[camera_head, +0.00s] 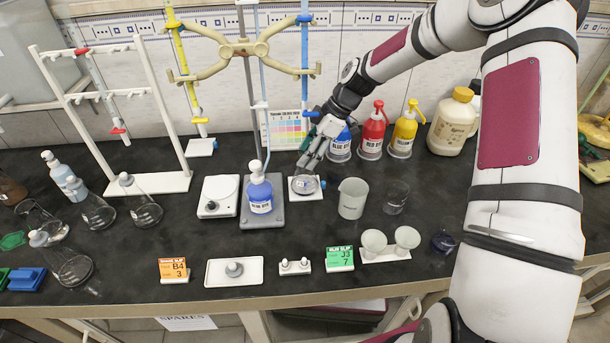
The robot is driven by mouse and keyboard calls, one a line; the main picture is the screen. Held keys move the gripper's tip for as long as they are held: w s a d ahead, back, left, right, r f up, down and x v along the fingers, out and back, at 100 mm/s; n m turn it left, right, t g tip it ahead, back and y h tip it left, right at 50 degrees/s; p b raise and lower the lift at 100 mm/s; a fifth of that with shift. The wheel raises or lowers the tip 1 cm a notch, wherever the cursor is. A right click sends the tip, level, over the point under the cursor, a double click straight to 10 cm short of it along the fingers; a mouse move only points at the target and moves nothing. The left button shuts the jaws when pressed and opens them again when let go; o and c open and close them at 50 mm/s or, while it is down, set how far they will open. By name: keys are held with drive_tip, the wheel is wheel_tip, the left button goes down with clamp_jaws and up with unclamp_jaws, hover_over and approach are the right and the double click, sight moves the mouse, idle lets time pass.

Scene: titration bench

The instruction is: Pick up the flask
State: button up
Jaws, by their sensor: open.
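My gripper (311,160) is open and points down over a small clear glass vessel (305,185), which stands on a white tile right of the blue bottle. The gripper hides the upper part of this vessel, so I cannot tell if it is a flask or whether the fingers touch it. At the left, clear conical flasks with grey stoppers stand on the dark bench: one (142,207) in front of the white rack, one (97,214) left of it, and others (73,267) near the front left edge.
A blue bottle (261,194) stands on a grey stirrer, close left of the gripper. Blue, red (373,132) and yellow (404,132) dye bottles stand behind it. A beige beaker (352,198) is at right. A burette clamp (243,48) hangs above; the front holds cards and small stands.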

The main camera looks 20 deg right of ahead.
drive_tip(key=shift+c, duration=0.3)
clamp_jaws()
drive_tip(key=shift+r, duration=0.1)
drive_tip(key=shift+r, duration=0.55)
drive_tip(key=s+d+b, duration=0.1)
drive_tip(key=d, duration=0.7)
drive_tip(key=s+d+b, duration=0.1)
drive_tip(key=s+d, duration=0.1)
drive_tip(key=d, duration=0.7)
drive_tip(key=shift+s+d+b, duration=0.25)
drive_tip(key=shift+b, duration=0.1)
drive_tip(key=shift+r, duration=0.1)
drive_tip(key=shift+r, duration=0.2)
idle(1.1)
